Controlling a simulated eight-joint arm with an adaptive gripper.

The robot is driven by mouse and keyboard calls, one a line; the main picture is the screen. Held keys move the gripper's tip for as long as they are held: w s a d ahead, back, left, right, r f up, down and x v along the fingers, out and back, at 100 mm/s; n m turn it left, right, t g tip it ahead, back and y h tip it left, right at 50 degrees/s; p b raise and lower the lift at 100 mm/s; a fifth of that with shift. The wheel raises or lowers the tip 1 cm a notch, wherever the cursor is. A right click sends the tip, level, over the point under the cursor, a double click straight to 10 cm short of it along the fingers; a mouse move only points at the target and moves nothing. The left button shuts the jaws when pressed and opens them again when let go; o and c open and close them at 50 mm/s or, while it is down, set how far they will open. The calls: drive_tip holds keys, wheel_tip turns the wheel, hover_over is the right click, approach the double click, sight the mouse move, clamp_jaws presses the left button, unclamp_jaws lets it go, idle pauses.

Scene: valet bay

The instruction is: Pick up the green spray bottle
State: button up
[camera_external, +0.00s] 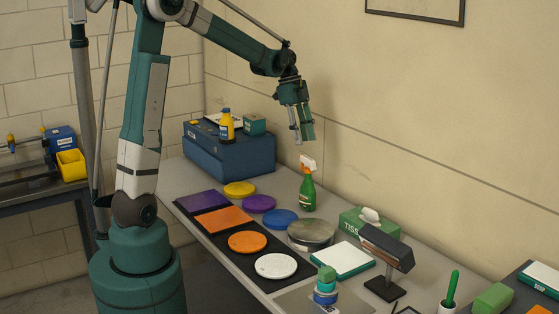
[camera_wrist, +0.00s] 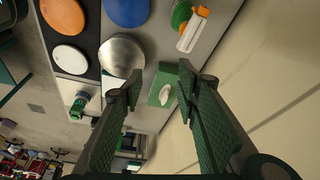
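The green spray bottle (camera_external: 307,190) has an orange and white trigger head and stands upright on the grey table, near the wall. In the wrist view the spray bottle (camera_wrist: 184,22) shows at the top, right of centre, beyond the fingertips. My gripper (camera_external: 304,138) is above the table, higher than the bottle's head and apart from it. In the wrist view my gripper (camera_wrist: 158,78) has its two green fingers spread wide, with nothing held between them.
A tissue box (camera_external: 352,226) and a round metal tin (camera_external: 311,234) stand near the bottle. A blue case (camera_external: 229,155) carries a yellow bottle (camera_external: 226,125). Coloured discs, including a blue disc (camera_external: 281,219), lie left of the bottle. The wall (camera_external: 420,120) runs close behind.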

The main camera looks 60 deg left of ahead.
sight(308, 158)
drive_tip(key=w+a+f+m, duration=0.1)
drive_tip(key=w+a+f, duration=0.1)
drive_tip(key=w+a+f+m+h, duration=0.1)
drive_tip(key=w+a+f+m, duration=0.1)
drive_tip(key=w+a+f, duration=0.1)
drive_tip(key=shift+a+f+g, duration=0.2)
drive_tip(key=shift+a+g, duration=0.15)
drive_tip(key=shift+g, duration=0.05)
drive_tip(key=shift+f, duration=0.1)
drive_tip(key=shift+x, duration=1.2)
drive_tip(key=shift+d+f, duration=0.1)
drive_tip(key=shift+d, duration=0.05)
drive_tip(key=shift+x, duration=2.45)
drive_tip(key=shift+d, duration=0.1)
